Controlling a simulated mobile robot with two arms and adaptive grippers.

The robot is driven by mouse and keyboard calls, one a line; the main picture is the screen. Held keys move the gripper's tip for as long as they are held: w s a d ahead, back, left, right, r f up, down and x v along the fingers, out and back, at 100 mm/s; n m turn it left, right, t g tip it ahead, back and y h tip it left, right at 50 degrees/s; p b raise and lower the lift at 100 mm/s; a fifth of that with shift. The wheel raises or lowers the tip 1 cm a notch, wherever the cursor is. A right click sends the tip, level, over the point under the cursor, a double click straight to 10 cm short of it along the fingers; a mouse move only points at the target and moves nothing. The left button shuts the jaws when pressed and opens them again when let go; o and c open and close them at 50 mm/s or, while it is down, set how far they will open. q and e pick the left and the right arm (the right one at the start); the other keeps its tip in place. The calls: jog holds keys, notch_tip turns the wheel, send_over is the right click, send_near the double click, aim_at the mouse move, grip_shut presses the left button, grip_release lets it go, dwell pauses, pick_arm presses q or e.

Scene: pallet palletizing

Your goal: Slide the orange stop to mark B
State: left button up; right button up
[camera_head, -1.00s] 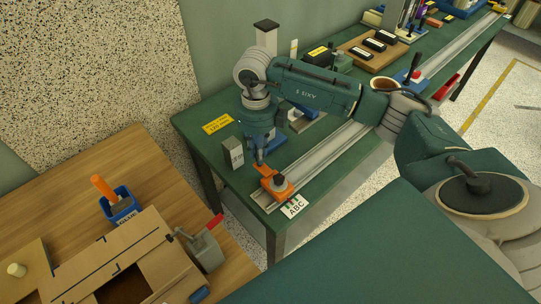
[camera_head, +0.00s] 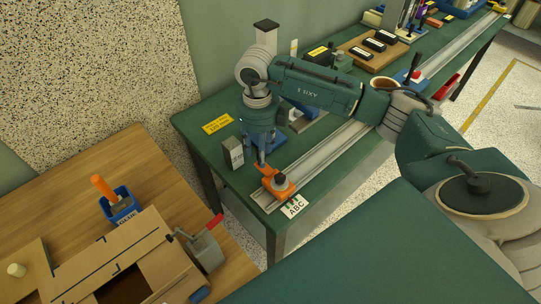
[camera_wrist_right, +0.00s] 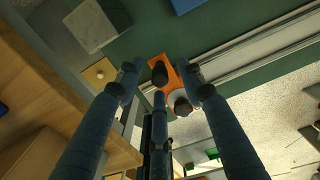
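The orange stop (camera_head: 268,183), with a round grey knob on top, sits on the near end of a pale metal rail (camera_head: 324,150). A white card lettered ABC (camera_head: 294,207) with green marks lies beside the rail at the table's front edge. Which letter the stop lines up with is too small to tell. My right gripper (camera_head: 260,160) points down just behind the stop. In the right wrist view its blue fingers (camera_wrist_right: 158,70) are spread, and the stop's orange plate (camera_wrist_right: 170,70) shows between them. Contact cannot be told. My left gripper is not in view.
A grey block (camera_head: 233,152) and a yellow label (camera_head: 217,123) are left of the gripper on the green table (camera_head: 200,140). A wooden table (camera_head: 60,190) with a blue cup (camera_head: 122,208) stands at left.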

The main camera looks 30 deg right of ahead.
jog(key=shift+r+p, duration=1.4)
jog(key=shift+r, duration=1)
